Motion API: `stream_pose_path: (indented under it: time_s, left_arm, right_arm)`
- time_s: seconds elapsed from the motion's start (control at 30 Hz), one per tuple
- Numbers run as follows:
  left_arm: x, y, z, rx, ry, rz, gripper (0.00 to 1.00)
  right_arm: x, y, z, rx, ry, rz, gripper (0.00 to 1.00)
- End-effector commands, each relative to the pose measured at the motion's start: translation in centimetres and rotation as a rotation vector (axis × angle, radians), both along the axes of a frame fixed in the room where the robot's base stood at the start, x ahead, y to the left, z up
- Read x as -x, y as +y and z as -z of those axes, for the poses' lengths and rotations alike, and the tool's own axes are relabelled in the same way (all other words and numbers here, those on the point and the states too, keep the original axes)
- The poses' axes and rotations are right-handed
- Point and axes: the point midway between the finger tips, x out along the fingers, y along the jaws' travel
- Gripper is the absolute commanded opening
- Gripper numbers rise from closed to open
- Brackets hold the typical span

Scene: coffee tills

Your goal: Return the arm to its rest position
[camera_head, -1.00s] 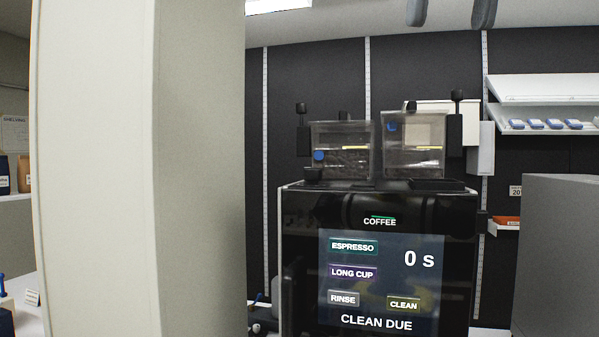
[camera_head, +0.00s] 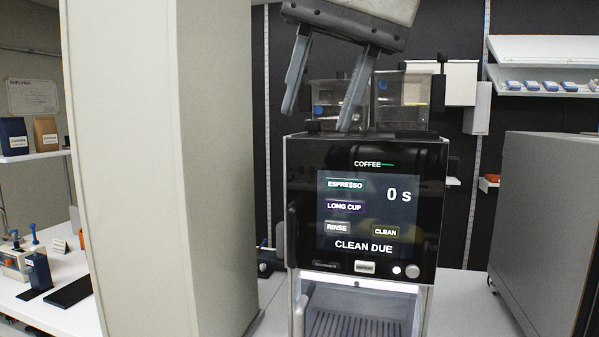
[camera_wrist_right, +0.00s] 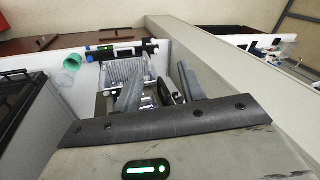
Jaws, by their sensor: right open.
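My right gripper (camera_head: 322,92) hangs from the top of the head view, fingers down and spread apart, with nothing between them. It appears in front of the bean hoppers of the coffee machine (camera_head: 300,200). The coffee machine screen reads "0 s" and "CLEAN DUE". My left gripper does not show in either view.
A tall pale panel (camera_head: 150,170) stands left of the machine. A grey cabinet (camera_head: 550,220) stands at the right. Shelves (camera_head: 545,50) hang at the back right. A left counter (camera_head: 60,312) holds small items. A green cup (camera_wrist_right: 72,62) shows in the wrist view.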

Motion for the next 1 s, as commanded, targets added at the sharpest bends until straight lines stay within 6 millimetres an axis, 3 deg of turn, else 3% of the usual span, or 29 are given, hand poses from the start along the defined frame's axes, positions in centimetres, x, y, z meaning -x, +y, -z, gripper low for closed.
stream_pose_path:
  time_s: [0.03, 0.2, 0.33, 0.5, 0.6, 0.73, 0.87, 0.97, 1.0]
  left_arm:
    - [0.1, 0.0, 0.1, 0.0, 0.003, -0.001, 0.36]
    - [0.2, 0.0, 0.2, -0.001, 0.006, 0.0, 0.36]
    - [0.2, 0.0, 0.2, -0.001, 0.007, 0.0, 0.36]
    - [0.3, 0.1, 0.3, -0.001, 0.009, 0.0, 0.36]
    - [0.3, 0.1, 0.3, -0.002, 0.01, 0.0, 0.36]
    - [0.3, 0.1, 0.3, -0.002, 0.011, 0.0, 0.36]
    - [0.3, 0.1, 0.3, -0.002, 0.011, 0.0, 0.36]
    - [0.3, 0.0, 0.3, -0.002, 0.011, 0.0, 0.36]
    - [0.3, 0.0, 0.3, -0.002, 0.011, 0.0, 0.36]
  right_arm:
    - [-0.7, 1.7, 2.6, -0.05, 0.076, -0.002, 0.41]
    - [-0.8, 8.4, 10.5, -0.294, 0.407, 0.051, 0.41]
    - [0.7, 12.9, 14.8, -0.488, 0.733, 0.148, 0.41]
    - [2.1, 16.6, 17.7, -0.699, 1.216, 0.335, 0.41]
    - [2.0, 17.5, 18.6, -0.797, 1.525, 0.47, 0.41]
    - [0.6, 17.2, 20.0, -0.889, 1.948, 0.663, 0.41]
    - [-1.9, 15.4, 22.7, -0.943, 2.389, 0.869, 0.41]
    - [-4.1, 13.1, 26.1, -0.957, 2.74, 1.025, 0.41]
    - [-4.8, 12.0, 27.8, 0.908, -2.733, -1.03, 0.41]
